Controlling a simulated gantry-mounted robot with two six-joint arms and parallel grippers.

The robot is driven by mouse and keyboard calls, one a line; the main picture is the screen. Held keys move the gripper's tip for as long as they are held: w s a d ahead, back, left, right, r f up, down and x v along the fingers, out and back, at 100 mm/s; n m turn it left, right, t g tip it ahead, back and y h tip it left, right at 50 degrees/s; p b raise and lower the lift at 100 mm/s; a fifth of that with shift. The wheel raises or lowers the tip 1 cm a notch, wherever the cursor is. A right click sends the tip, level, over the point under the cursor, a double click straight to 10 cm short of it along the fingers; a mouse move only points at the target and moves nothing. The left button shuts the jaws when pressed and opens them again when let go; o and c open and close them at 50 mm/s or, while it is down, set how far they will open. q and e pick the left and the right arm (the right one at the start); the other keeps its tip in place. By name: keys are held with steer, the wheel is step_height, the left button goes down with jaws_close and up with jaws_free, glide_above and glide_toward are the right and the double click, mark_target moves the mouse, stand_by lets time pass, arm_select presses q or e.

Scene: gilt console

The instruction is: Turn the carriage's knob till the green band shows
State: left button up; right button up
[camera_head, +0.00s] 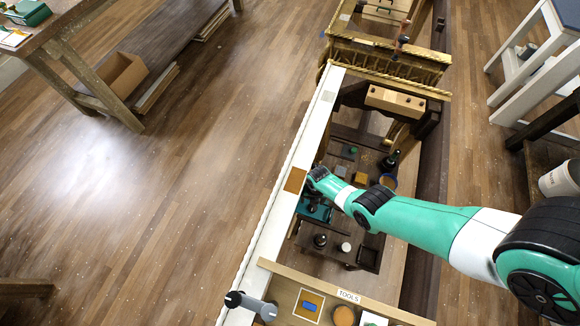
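My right arm comes in from the right in teal and white. Its wrist ends over the left side of the console well, beside the long white rail (268,232). My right gripper (314,209) is small and dark below the wrist; its fingers are too small to tell open from shut, or whether they touch anything. I cannot make out the carriage, its knob or a green band with certainty. A grey cylindrical piece with a black knob-like end (234,299) sits at the rail's near end; I cannot tell what it belongs to. My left gripper does not show.
A gilt carved frame (388,65) crosses the far end. The well holds a wooden block (395,102), small dark bottles and a dark tray (368,258). Open wooden floor lies left; a white stand (535,70) stands right.

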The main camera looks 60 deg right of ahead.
mark_target(313, 208)
steer(key=shift+s+f, duration=0.1)
steer(key=shift+f, duration=0.05)
steer(key=shift+s+f, duration=0.15)
steer(key=shift+s, duration=0.2)
steer(key=shift+f+b, duration=0.3)
steer(key=shift+b, duration=0.15)
step_height(313, 208, down, 7)
steer(key=b, duration=0.6)
steer(key=shift+r+b, duration=0.1)
steer(key=shift+b, duration=0.3)
steer(key=shift+r, duration=0.1)
jaws_close()
